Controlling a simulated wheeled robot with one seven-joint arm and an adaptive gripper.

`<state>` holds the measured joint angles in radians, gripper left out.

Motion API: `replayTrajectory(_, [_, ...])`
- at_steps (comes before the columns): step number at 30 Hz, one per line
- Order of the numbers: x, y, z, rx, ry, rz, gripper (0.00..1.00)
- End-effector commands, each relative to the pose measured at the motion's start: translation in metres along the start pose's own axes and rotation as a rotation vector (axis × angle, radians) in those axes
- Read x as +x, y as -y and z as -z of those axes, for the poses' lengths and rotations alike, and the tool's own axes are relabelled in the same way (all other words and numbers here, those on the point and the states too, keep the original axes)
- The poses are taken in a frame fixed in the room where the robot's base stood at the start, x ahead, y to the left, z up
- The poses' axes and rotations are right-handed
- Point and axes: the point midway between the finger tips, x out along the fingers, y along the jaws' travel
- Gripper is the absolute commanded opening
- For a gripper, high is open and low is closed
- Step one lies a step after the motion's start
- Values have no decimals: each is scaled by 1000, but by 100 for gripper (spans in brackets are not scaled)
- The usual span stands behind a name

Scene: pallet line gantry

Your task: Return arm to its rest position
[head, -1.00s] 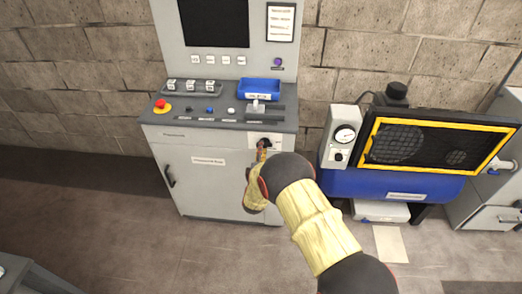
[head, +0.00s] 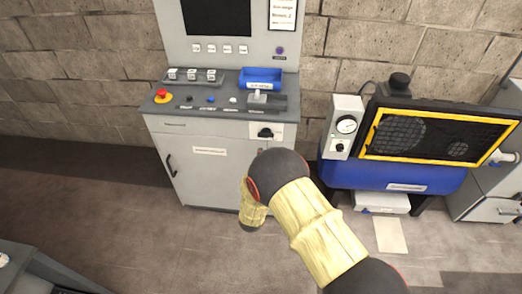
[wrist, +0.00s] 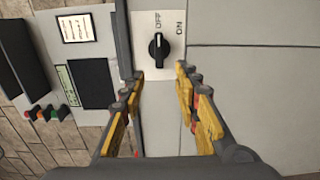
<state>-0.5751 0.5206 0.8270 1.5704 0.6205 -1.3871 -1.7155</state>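My gripper (wrist: 160,74) is open and empty in the wrist view, its two yellow-and-grey fingers apart. Ahead of the fingertips is a black rotary knob (wrist: 159,48) on a white plate marked OFF and ON. The knob also shows in the head view (head: 265,133) on the upper right front of the grey control cabinet (head: 208,165). In the head view my arm reaches in from the lower right. My wrist is below the knob, apart from it, and my fingers are hidden there.
The cabinet top carries a red emergency button (head: 162,96), a blue tray (head: 261,78) and several small controls. A grey surface (head: 45,272) is at lower left. Open floor lies between.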

Motion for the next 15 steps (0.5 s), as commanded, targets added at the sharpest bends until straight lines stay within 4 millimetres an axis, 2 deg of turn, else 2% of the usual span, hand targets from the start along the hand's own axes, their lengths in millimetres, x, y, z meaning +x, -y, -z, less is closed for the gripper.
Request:
replayTrajectory(5, [-12, 0, 0, -1, -1, 1, 32])
replayTrajectory(15, [-13, 0, 0, 0, 0, 0, 32])
